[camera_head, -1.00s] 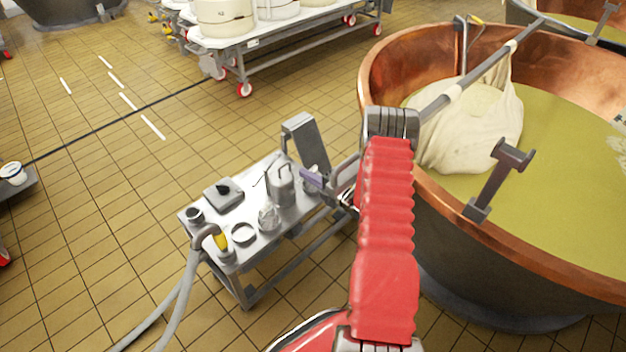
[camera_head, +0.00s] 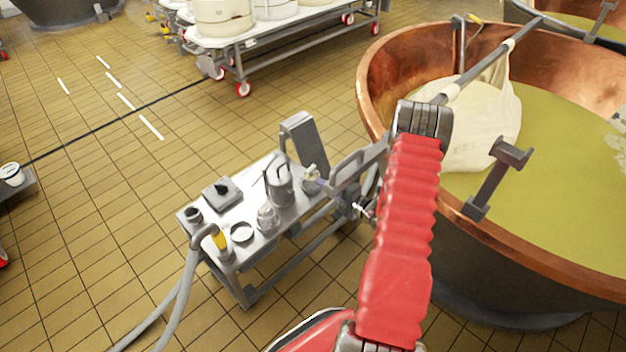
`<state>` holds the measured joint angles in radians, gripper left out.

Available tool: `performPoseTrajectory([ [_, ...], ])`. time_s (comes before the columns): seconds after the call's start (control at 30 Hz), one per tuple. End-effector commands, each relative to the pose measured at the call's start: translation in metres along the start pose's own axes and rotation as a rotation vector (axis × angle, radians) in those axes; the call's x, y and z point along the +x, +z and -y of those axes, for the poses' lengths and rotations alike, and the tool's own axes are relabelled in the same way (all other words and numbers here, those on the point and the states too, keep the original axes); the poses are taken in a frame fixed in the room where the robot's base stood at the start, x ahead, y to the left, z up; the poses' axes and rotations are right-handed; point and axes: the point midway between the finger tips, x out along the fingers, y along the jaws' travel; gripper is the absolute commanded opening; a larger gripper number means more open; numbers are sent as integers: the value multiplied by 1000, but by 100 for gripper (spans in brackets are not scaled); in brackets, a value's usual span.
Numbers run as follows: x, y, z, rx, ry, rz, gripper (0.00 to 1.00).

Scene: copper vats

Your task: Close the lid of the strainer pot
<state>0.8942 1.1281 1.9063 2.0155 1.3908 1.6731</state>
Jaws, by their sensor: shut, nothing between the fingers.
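The small metal table (camera_head: 262,228) holds several small vessels. A metal can (camera_head: 280,190) with a thin upright part at its rim stands near the middle; it looks most like the strainer pot. Its lid is too small to make out, so I cannot tell how far open it is. My gripper (camera_head: 322,187) is shut and empty. It shows at the table's right end, to the right of the can and apart from it in the picture. A small light vessel (camera_head: 309,177) shows just left of the fingertips; I cannot tell whether they touch.
A tall grey stand (camera_head: 304,142) rises at the table's back edge. A square box with a black knob (camera_head: 222,194), a glass jar (camera_head: 268,215) and a ring (camera_head: 242,233) share the tabletop. A hose (camera_head: 183,285) hangs at the left. The large copper vat (camera_head: 530,235) stands close on the right.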

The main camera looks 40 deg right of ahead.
Motion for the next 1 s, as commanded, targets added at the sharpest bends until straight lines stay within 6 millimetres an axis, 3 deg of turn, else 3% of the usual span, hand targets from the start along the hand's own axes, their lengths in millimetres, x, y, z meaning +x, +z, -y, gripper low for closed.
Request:
performPoseTrajectory([
  [0.1,-21,1,0,0,0,3,0],
  [0.33,-47,0,0,0,-1,1,0],
  [1.0,-52,0,0,-1,0,-2,0],
])
